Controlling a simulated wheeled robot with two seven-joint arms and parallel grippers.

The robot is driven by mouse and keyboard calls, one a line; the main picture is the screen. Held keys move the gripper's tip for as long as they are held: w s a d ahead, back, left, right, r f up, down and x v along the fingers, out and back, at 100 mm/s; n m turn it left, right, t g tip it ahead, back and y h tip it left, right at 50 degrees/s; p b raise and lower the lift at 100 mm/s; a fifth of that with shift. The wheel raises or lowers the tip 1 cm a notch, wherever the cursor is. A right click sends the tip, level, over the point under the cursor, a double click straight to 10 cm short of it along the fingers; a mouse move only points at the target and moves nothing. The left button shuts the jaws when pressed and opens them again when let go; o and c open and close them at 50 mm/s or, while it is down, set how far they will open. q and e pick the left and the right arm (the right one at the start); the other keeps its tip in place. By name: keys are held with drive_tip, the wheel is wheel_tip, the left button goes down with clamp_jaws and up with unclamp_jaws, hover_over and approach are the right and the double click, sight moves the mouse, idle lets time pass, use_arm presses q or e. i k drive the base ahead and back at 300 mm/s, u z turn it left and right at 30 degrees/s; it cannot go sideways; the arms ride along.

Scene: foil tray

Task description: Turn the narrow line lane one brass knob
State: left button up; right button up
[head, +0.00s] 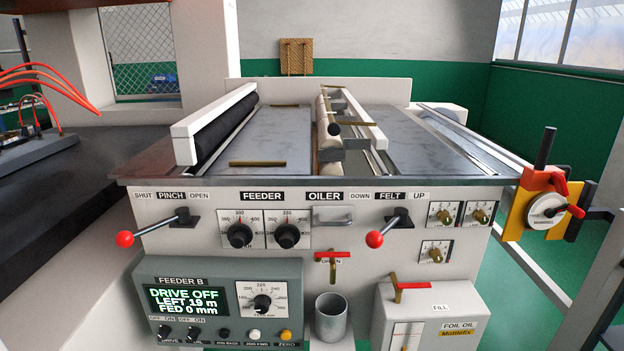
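Three small brass knobs on white dial plates sit at the right of the machine's front panel. Two are side by side in an upper row: the upper left brass knob (443,216) and the upper right brass knob (481,216). The lower brass knob (436,255) sits below the upper left one. Their markings are too small to read, so I cannot tell which one is for narrow line lane one. Neither of my grippers is in the head view.
A red-ball lever (376,239) and a red-handled brass tap (332,262) are left of the knobs. A foil oil box (462,309) with a red-handled valve (409,287) stands below. A yellow crank unit (543,207) juts out at right. The feeder display (187,301) reads DRIVE OFF.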

sight(443, 216)
drive_tip(key=k, duration=0.55)
drive_tip(key=u, duration=0.5)
drive_tip(key=i, duration=1.05)
drive_tip(key=z, duration=0.65)
